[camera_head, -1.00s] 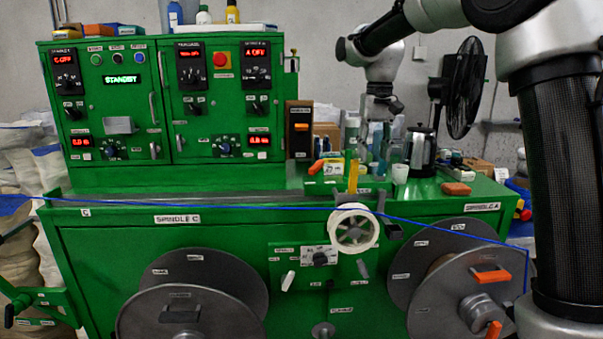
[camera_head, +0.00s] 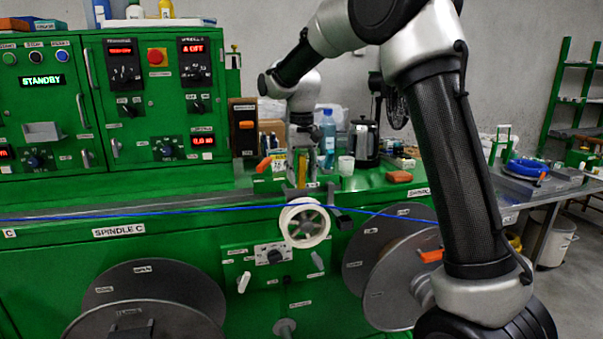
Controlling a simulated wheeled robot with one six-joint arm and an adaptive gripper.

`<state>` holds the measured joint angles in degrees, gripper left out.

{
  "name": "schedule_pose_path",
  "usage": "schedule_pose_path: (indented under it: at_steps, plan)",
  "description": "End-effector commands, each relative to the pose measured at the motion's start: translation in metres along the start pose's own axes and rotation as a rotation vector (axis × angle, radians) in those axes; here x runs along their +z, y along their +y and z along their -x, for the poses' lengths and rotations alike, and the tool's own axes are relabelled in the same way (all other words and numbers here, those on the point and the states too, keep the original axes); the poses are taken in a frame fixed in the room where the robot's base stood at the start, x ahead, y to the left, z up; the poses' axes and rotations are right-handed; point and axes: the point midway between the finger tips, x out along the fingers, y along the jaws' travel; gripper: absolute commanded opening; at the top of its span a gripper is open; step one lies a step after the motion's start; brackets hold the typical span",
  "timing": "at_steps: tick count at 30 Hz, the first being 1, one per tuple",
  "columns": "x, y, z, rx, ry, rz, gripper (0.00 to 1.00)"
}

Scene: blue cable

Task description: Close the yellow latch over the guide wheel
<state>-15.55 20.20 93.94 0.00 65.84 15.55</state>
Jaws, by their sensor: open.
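The white guide wheel (camera_head: 305,222) is on the front of the green machine. The yellow latch (camera_head: 302,172) stands upright just above the wheel, so it is open. The blue cable (camera_head: 160,211) runs from the left across the top of the wheel and on to the right. My gripper (camera_head: 302,178) points down at the latch, with its fingers beside the latch's upper part. It is open. At this size I cannot tell whether a finger touches the latch.
A dark bracket (camera_head: 341,219) sits right of the wheel. Large grey reels (camera_head: 155,290) are below. A side table (camera_head: 540,182) with a blue coil stands at right.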

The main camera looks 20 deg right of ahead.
Motion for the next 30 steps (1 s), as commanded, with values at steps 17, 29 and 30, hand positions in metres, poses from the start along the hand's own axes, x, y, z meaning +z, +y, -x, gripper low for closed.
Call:
schedule_pose_path:
  at_steps: [17,29,30]
  plan:
    - [0.0004,0.0000,0.0003,0.000,0.004,0.000,0.00]
    - [0.0065,0.0002,-0.0011,0.002,0.125,-0.001,0.00]
    - [0.0072,0.0002,-0.0013,0.002,0.141,-0.001,0.00]
